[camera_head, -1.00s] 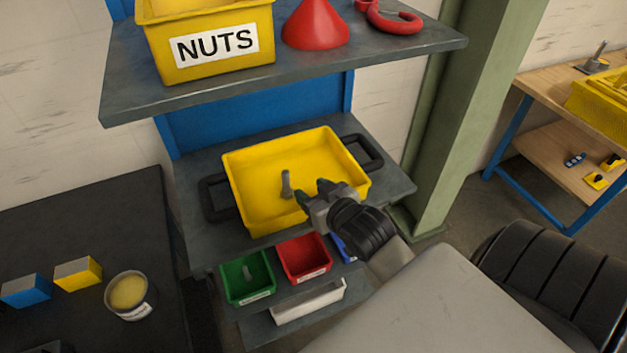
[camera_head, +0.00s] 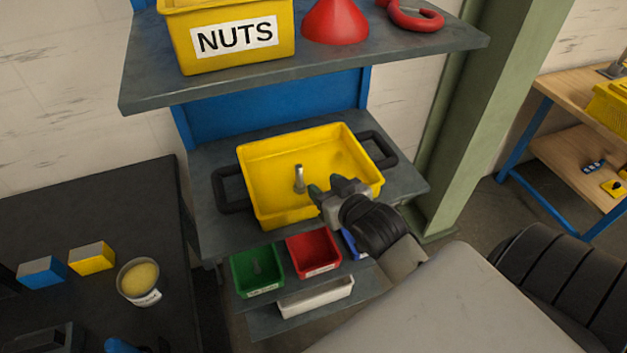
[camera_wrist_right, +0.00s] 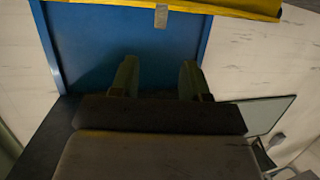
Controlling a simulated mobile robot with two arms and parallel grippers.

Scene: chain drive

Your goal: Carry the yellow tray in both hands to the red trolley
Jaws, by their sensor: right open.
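The yellow tray (camera_head: 272,205) sits on the middle grey shelf, with a black handle at its left (camera_head: 230,189) and another at its right (camera_head: 378,148). A small grey metal piece (camera_head: 299,180) stands upright in it. My right gripper (camera_head: 328,190) is open and empty, over the front right part of the tray in the head view; I cannot tell how high. In the right wrist view its two fingers (camera_wrist_right: 158,78) are spread with nothing between them, and a yellow edge (camera_wrist_right: 230,8) shows at the top. My left gripper and the red trolley are not in view.
A yellow NUTS bin (camera_head: 235,45) and a red cone (camera_head: 336,22) stand on the upper shelf. Green (camera_head: 258,272) and red (camera_head: 314,252) bins sit below the tray. A black table (camera_head: 90,210) is at the left, a green post (camera_head: 470,130) at the right.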

